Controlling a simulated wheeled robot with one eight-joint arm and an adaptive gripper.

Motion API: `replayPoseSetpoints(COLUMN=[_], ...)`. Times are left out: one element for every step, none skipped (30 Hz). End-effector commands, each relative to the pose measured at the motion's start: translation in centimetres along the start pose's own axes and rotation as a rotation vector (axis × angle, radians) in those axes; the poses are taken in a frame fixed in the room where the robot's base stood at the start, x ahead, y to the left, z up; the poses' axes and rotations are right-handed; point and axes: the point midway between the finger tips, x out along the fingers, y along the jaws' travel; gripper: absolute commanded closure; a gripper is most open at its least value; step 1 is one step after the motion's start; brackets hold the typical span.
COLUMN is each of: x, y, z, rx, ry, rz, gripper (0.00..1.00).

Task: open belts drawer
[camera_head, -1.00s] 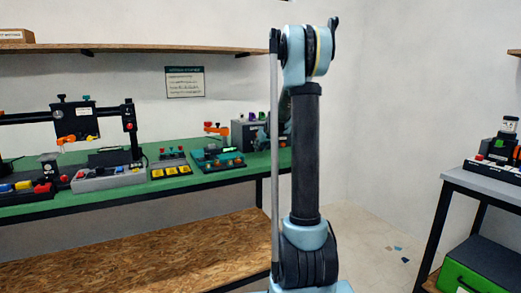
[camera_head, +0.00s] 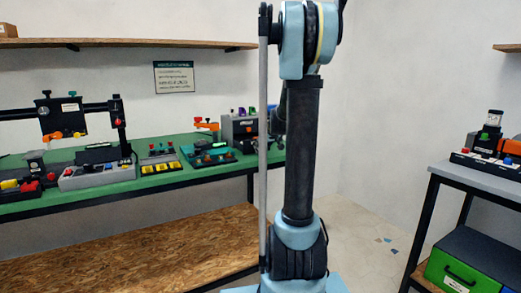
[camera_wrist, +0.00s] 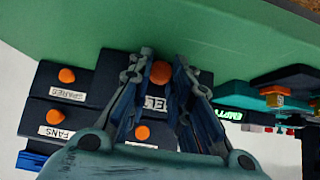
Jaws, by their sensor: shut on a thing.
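In the wrist view, a dark drawer unit with orange knobs fills the middle. The belts drawer (camera_wrist: 152,104) has a white label, partly hidden by my fingers, with only its middle letters showing. Its orange knob (camera_wrist: 160,72) sits between the fingertips of my gripper (camera_wrist: 160,76), which is shut on it. The drawers labelled SPARES (camera_wrist: 92,84) and FANS (camera_wrist: 75,121) are to the left. In the head view, a grey unit (camera_head: 238,128) stands at the right end of the green bench, partly behind my arm; my gripper is hidden there.
The green bench (camera_head: 100,200) carries several devices with coloured knobs left of the unit. A shelf (camera_head: 120,43) runs above it. A grey side table (camera_head: 470,180) stands right, with a green drawer (camera_head: 452,273) below. Pale floor (camera_head: 355,240) shows between.

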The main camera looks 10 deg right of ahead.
Motion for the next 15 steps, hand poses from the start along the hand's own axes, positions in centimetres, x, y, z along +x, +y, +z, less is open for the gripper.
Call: replayPoseSetpoints(x=[0.0, 0.0, 0.0, 0.01, 0.01, 0.01, 0.01, 0.01, 0.01, 0.01, 0.01, 0.01, 0.01, 0.01, -0.01], y=[0.18, 0.18, 0.18, 0.18, 0.18, 0.16, 0.15, 0.14, 0.12, 0.11, 0.1, 0.09, 0.09, 0.08, 0.08], z=[0.0, 0.0, 0.0, 0.0, 0.0, -0.01, -0.01, -0.01, -0.01, -0.01, -0.01, -0.02, -0.01, -0.01, -0.02], rx=[0.0, 0.0, 0.0, 0.0, 0.0, 0.0, 0.0, 0.0, 0.0, 0.0, 0.0, 0.0, 0.0, 0.0, 0.0], ry=[0.0, 0.0, 0.0, 0.0, 0.0, 0.0, 0.0, 0.0, 0.0, 0.0, 0.0, 0.0, 0.0, 0.0, 0.0], rz=[0.003, 0.004, 0.004, 0.004, 0.004, 0.003, 0.003, 0.003, 0.002, 0.002, 0.002, 0.002, 0.002, 0.002, 0.001], gripper=[1.0, 1.0, 0.79, 0.72, 0.66, 0.59, 0.59, 0.59, 0.59, 0.59, 0.59, 0.59, 0.59, 0.59, 0.59])
